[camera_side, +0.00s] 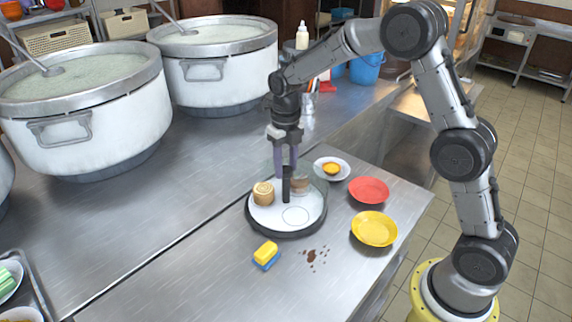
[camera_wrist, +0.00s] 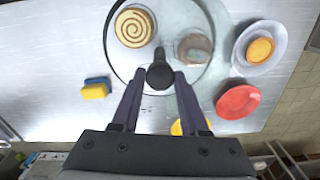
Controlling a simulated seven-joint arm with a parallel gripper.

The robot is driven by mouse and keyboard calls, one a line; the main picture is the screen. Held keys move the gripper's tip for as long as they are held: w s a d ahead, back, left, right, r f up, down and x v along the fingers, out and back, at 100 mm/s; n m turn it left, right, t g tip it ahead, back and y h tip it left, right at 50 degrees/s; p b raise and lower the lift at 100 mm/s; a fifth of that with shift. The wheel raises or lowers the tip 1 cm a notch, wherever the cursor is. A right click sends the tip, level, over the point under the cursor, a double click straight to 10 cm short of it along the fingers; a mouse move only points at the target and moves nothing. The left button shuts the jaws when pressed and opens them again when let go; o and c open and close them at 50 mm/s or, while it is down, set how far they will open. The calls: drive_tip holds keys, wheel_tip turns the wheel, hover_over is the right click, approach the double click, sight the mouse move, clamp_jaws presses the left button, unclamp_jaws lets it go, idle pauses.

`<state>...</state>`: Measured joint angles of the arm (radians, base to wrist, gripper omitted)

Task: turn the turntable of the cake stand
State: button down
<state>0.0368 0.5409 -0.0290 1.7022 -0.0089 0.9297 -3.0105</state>
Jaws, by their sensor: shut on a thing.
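The cake stand's turntable (camera_side: 268,218) is a round white plate with a dark rim, standing on the steel counter. A black upright post (camera_side: 286,190) rises from it; the post's round top (camera_wrist: 160,74) shows in the wrist view. My gripper (camera_side: 286,170) points down over the stand, its purple fingers shut on the post, one on each side. A swirl-topped roll cake (camera_side: 263,193) sits on the plate's left part. A second brown cake (camera_wrist: 195,48) sits on the right, seen through a clear cover. An outlined circle (camera_side: 295,215) marks the front of the plate.
A white bowl with orange food (camera_side: 331,168), a red plate (camera_side: 369,190) and a yellow plate (camera_side: 375,229) stand right of the stand. A yellow-and-blue sponge (camera_side: 266,254) and brown crumbs (camera_side: 314,257) lie in front. Large stockpots (camera_side: 85,110) fill the back left.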

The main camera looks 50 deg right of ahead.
drive_tip(key=shift+c, duration=2.1)
unclamp_jaws()
drive_tip(key=shift+w, duration=0.1)
drive_tip(key=shift+r, duration=0.1)
wheel_tip(320, 180, up, 14)
